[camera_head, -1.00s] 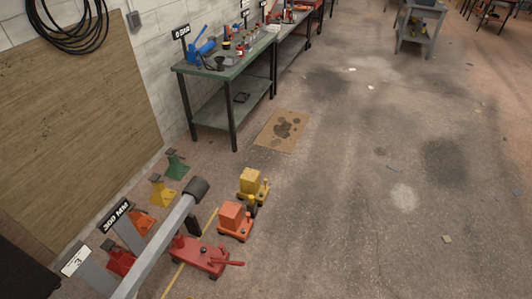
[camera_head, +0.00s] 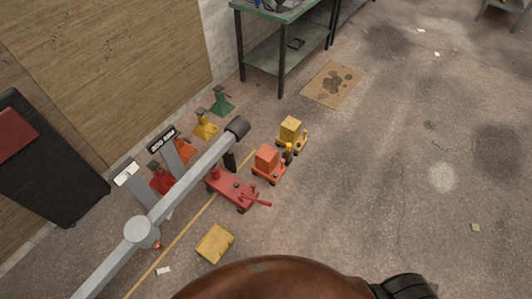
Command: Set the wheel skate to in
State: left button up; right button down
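Several small wheeled units stand on the floor near a yellow line: a low red one (camera_head: 235,191) with a handle out to the right, an orange one (camera_head: 268,164) with a boxy top, and a yellow one (camera_head: 291,134). I cannot tell which, if any, is the wheel skate, or read any in or out setting. A long grey beam (camera_head: 190,182) with a dark end crosses over the floor to their left. Neither gripper shows clearly in this view.
Red, orange, yellow (camera_head: 206,125) and green (camera_head: 222,100) stands line the wall. A yellow block (camera_head: 215,243) lies on the floor. A green bench (camera_head: 275,55) stands behind. A brown rounded shape (camera_head: 270,280) fills the bottom edge. Floor to the right is mostly open.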

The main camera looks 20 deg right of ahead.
aim_at(266, 164)
jog(key=z, duration=2.4)
jog(key=i, duration=1.65)
jog(key=u, duration=3.5)
